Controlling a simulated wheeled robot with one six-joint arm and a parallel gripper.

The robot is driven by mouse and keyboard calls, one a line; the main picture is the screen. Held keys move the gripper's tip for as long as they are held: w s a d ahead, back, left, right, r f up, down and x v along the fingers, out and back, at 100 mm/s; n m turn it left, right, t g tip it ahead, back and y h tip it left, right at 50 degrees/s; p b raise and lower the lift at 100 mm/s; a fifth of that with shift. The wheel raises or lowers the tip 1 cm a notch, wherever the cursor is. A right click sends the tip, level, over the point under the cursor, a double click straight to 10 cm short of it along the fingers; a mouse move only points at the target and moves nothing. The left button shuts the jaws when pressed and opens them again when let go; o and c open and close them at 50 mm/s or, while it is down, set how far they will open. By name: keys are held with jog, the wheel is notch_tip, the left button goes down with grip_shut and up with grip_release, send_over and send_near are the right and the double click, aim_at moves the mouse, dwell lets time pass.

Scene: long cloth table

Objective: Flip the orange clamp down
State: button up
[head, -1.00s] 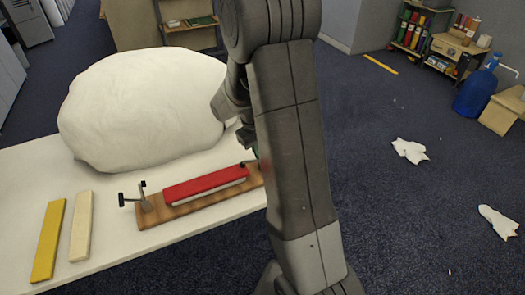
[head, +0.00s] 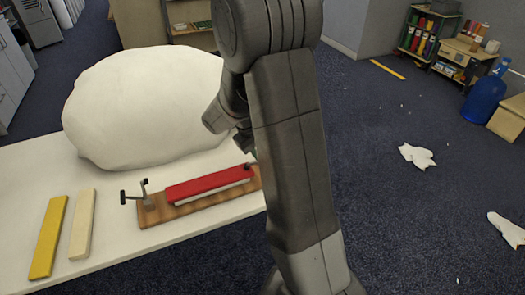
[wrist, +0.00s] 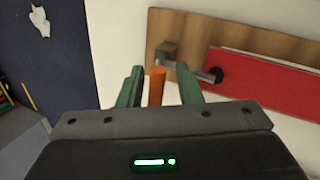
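The orange clamp's handle (wrist: 157,88) shows between my gripper's green fingers in the wrist view, with a gap on each side. My gripper (wrist: 158,68) is open. The clamp's grey base stands on the wooden board (wrist: 160,25). Its metal arm reaches right, and its black tip (wrist: 215,75) is at the end of the red bar (wrist: 265,85), seemingly touching it. In the head view, a dark tip (head: 248,167) shows at the right end of the red bar (head: 210,185); my arm hides the rest of this clamp and most of my gripper.
A second clamp (head: 147,195) with black ends stands at the board's left end, its arm raised. A yellow bar (head: 48,237) and a cream bar (head: 82,225) lie left on the white table (head: 115,240). A large white mound (head: 145,95) is behind the board.

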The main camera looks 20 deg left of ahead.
jog(key=p+v, duration=0.1)
jog(key=v, duration=1.2)
jog(key=shift+s+r+p, duration=0.2)
jog(key=shift+r+p, duration=0.1)
jog(key=shift+r, duration=0.05)
jog(key=shift+f, duration=0.1)
jog(key=b+x, duration=0.1)
jog(key=x, duration=1.2)
jog(key=shift+w+f, duration=0.25)
jog(key=shift+f, duration=0.05)
jog(key=shift+d, duration=0.1)
